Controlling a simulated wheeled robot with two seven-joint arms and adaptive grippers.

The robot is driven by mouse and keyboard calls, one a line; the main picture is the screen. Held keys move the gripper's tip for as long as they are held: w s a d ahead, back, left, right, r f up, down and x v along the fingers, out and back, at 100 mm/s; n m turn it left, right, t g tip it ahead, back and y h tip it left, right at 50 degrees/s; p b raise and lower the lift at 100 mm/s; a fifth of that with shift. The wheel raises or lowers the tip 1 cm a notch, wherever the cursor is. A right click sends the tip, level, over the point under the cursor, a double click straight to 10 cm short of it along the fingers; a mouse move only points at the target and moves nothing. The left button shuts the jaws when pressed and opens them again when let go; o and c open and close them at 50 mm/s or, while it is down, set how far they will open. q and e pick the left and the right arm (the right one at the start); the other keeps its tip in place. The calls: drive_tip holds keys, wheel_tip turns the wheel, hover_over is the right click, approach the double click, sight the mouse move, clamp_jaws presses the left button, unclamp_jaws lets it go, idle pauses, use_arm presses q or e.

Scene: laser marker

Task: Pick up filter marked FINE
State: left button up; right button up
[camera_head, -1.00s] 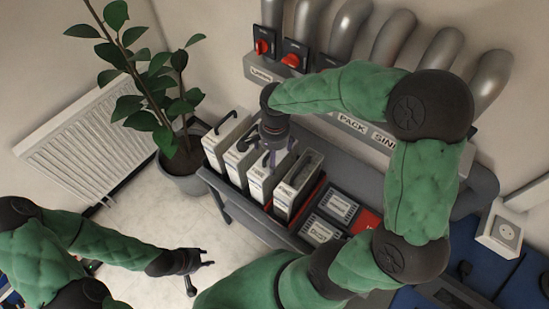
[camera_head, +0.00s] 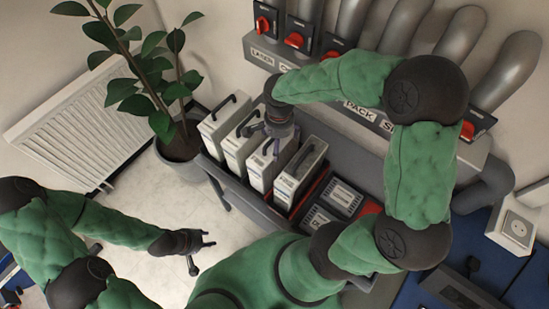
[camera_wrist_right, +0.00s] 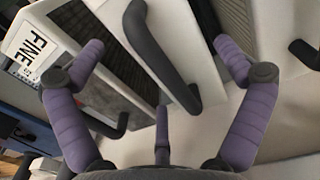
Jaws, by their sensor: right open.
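In the wrist view, a filter face with the label FINE (camera_wrist_right: 33,48) is at the upper left, beside dark mesh. My right gripper (camera_wrist_right: 160,70) is open, its purple fingers on either side of a black handle (camera_wrist_right: 160,58) without closing on it. I cannot tell for sure whether that handle belongs to the FINE filter. In the head view, my right gripper (camera_head: 268,140) is over the middle of a row of several white filters (camera_head: 302,170); their lettering is too small to read. My left gripper (camera_head: 204,240) is open and empty, away from the row.
The filters stand in a dark grey rack (camera_head: 213,172). A potted plant (camera_head: 180,150) stands close on the left. A wall panel with red switches (camera_head: 295,40) and grey pipes is behind.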

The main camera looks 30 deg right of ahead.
wheel_tip(320, 180, down, 3)
drive_tip(key=shift+a+f+b, duration=0.15)
drive_tip(key=shift+b, duration=0.25)
drive_tip(key=c, duration=1.4)
